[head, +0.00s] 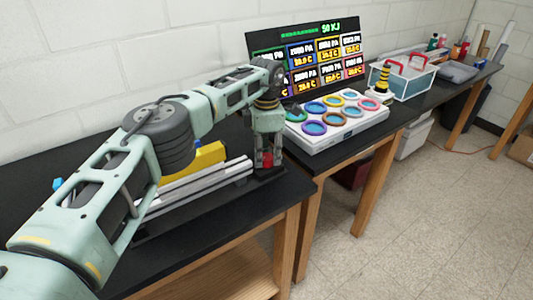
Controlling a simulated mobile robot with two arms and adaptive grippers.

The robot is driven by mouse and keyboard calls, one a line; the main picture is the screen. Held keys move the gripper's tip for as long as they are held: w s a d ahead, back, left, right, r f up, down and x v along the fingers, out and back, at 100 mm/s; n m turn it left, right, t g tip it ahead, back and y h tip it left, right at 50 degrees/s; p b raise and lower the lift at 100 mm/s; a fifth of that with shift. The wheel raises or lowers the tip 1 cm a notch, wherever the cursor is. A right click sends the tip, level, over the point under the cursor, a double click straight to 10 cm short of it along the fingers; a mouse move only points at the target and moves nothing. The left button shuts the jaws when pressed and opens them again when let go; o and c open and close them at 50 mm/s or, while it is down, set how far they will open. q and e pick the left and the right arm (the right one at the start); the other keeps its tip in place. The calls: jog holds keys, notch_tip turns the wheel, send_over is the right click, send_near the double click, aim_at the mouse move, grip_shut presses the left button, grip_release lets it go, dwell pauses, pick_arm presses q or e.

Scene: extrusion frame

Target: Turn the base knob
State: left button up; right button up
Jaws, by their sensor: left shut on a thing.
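My left gripper (266,164) points down at the right end of the extrusion frame. Its fingers are shut on a small red part (264,160), which looks like the base knob; the fingers hide much of it. The silver extrusion rails (205,185) of the frame run along the near table, leftward from the gripper. A yellow block (207,156) stands behind the rails, partly covered by my left arm. My right gripper is out of view.
A white tray (335,133) with several coloured rings stands on the table right of the gripper. A dark display panel (308,60) stands behind it. A black and yellow tower (383,82) and a clear box (410,82) with red handles stand further right.

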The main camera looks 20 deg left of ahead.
aim_at(265, 154)
pick_arm(q)
jog(key=shift+w+a+r, duration=0.25)
dwell(0.3)
jog(key=o, duration=0.8)
jog(key=shift+o, duration=1.1)
jog(key=shift+f, duration=0.15)
notch_tip(265, 154, up, 12)
